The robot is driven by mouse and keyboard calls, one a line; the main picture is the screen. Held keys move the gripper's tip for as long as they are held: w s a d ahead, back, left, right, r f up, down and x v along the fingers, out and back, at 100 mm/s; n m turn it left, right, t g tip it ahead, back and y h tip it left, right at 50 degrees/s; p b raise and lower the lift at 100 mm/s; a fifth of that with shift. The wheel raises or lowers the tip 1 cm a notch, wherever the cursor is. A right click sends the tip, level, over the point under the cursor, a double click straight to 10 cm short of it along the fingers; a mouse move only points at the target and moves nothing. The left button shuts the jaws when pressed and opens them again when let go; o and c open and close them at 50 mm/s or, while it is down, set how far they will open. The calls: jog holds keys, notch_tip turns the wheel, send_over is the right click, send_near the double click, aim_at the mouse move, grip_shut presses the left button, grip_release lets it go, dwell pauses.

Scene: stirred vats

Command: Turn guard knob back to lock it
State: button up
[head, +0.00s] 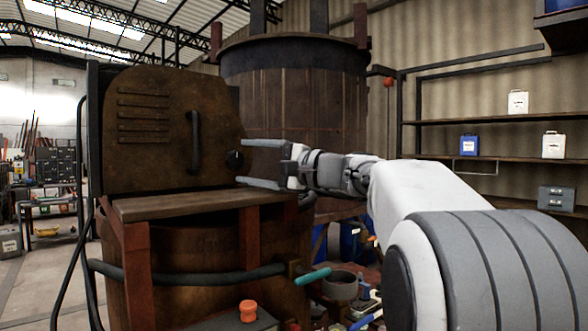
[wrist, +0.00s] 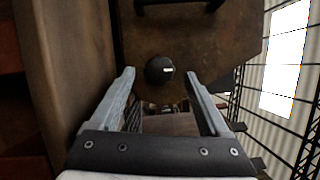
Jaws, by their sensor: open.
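The guard knob (head: 235,159) is a small dark round knob on the rusty brown guard panel (head: 160,150), at its right edge in the head view. In the wrist view the knob (wrist: 159,70) shows a short white mark on its right side and lies ahead, between the lines of the two fingers. My gripper (head: 258,163) is open and empty, its fingertips close to the knob, one above and one below it in the head view. In the wrist view my gripper (wrist: 160,80) has its fingers spread wide on either side of the knob, with gaps on both sides.
A dark handle (head: 194,142) stands upright on the panel left of the knob. A ledge (head: 185,204) juts out below it. A large vat (head: 305,100) rises behind. A hose (head: 180,275) and an orange knob (head: 248,311) lie lower. Shelves (head: 490,121) stand at right.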

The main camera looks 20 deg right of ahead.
jog(key=r+b+v, duration=0.1)
jog(key=v, duration=1.3)
jog(key=shift+s+d+f, duration=0.3)
jog(key=shift+d+f, duration=0.05)
jog(key=shift+f, duration=0.15)
